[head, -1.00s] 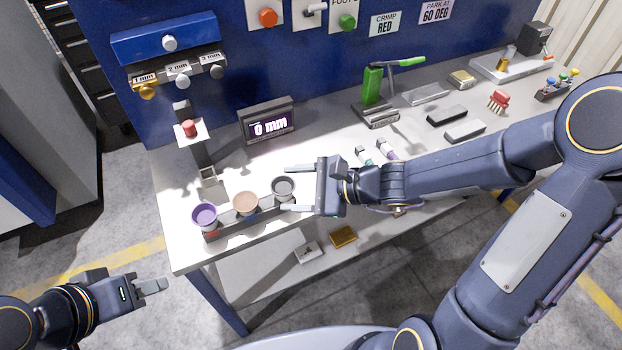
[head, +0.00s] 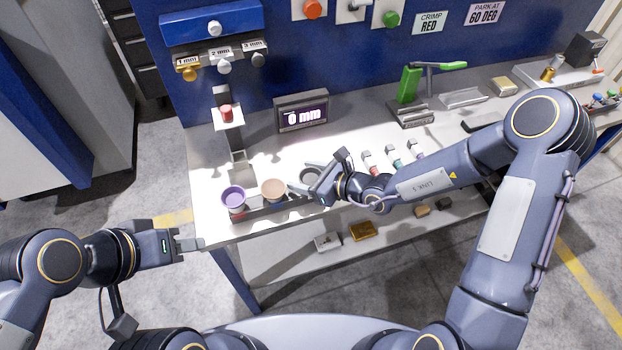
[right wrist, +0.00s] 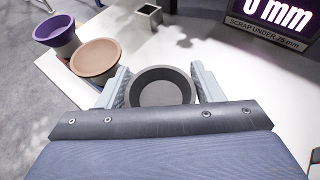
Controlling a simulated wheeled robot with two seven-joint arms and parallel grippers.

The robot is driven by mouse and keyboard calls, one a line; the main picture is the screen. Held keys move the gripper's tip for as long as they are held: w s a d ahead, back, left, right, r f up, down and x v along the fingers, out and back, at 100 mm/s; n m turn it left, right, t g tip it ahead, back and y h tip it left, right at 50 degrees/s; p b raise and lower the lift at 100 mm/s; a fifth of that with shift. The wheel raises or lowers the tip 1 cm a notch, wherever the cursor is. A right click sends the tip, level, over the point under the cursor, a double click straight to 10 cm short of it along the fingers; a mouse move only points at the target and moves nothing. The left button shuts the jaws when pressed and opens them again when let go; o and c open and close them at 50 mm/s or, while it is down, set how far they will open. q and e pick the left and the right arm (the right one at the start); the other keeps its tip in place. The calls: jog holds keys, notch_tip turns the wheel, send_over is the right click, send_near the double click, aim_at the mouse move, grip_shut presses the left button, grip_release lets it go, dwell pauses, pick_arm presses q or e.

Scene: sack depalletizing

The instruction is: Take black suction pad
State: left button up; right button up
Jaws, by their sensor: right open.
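The black suction pad (head: 309,171) is a dark grey round cup at the right end of a row of three pads on a low rack (head: 270,212). In the right wrist view the dark pad (right wrist: 163,89) sits between my right gripper's two fingers. My right gripper (head: 314,180) is open around it, one finger on each side; whether they touch it I cannot tell. My left gripper (head: 190,244) is off the table's front left corner, seen edge-on, with nothing visible in it.
A brown pad (head: 273,188) and a purple pad (head: 233,197) stand left of the dark one. A display (head: 302,113) reading 0 mm and a post with a red knob (head: 227,114) stand behind. A green-handled press (head: 410,85) is further right.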

jog(key=c, duration=0.6)
jog(key=shift+c, duration=0.2)
jog(key=shift+r, duration=0.15)
